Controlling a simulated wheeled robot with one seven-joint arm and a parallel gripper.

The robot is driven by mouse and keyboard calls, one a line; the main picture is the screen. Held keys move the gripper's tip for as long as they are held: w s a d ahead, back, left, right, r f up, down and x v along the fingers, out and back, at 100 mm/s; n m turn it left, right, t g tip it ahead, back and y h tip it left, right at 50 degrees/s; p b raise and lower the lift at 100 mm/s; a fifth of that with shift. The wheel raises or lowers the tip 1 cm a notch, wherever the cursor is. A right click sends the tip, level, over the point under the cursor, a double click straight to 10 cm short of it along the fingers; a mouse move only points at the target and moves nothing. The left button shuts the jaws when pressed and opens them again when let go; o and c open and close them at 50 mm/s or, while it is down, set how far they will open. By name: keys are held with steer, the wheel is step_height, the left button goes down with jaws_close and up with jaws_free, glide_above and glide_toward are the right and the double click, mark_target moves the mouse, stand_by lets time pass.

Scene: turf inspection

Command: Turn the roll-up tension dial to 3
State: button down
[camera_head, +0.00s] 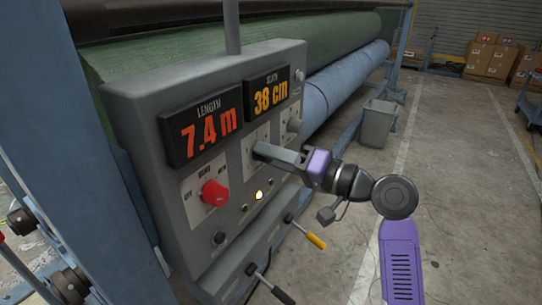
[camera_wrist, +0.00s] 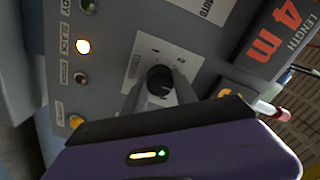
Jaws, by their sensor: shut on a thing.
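The tension dial (camera_wrist: 158,80) is a small black knob on a pale plate marked TENSION, with small digits around it, in the wrist view. I cannot read surely which digit it points to. My gripper (camera_wrist: 157,91) has a finger on each side of the knob and is shut on it. In the head view my gripper (camera_head: 262,150) reaches from the right to the dial's pale plate (camera_head: 248,160) on the grey control panel (camera_head: 135,125). There the fingers hide the knob.
A red knob (camera_head: 215,193) sits lower left, below displays reading 7.4 m (camera_head: 205,127) and 38 cm (camera_head: 270,95). Another grey knob (camera_head: 294,125) is just right of my gripper. An amber lamp (camera_head: 259,195) glows below. A yellow-handled lever (camera_head: 316,240) sticks out beneath.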

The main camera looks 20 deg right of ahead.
steer(key=c, duration=1)
jaws_free()
steer(key=v, duration=0.8)
